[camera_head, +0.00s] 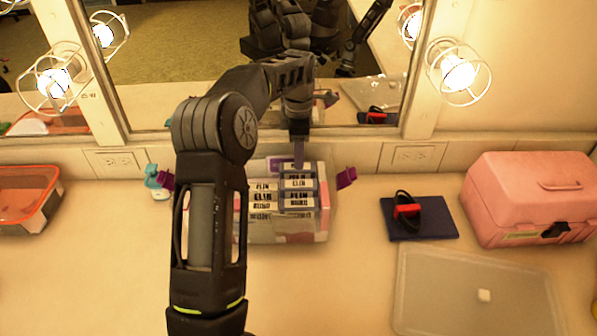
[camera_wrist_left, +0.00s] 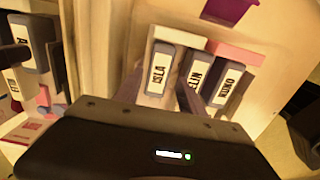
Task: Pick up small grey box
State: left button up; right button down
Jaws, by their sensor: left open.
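Several small grey boxes with white, black-lettered labels stand in a clear bin (camera_head: 322,225) below the mirror; one labelled box (camera_head: 298,183) is just below my left gripper (camera_head: 299,158). In the left wrist view, three labelled boxes stand side by side: the left one (camera_wrist_left: 160,74), the middle one (camera_wrist_left: 194,80) and the right one (camera_wrist_left: 228,84). My left gripper is open, pointing down at the back of the bin. Its fingers are close to these boxes; I cannot tell whether they touch. My right gripper is not in view.
A pink case (camera_head: 525,200) stands at the right, beside a dark blue pad (camera_head: 440,228) with a red and black item (camera_head: 407,210). A clear lid (camera_head: 470,295) lies in front. An orange tub (camera_head: 25,200) is at the left. The mirror (camera_head: 180,60) rises behind the bin.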

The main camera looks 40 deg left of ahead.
aim_at(297, 172)
pick_arm(q)
jog(key=shift+f, duration=1.15)
jog(key=shift+s+a+f+p, duration=0.1)
jog(key=shift+f+p, duration=0.4)
notch_tip(297, 172, down, 4)
jog(key=shift+a+r+p, duration=0.15)
jog(key=shift+r+p, duration=0.05)
jog(key=shift+p, duration=0.35)
jog(key=shift+f, duration=0.3)
grip_shut()
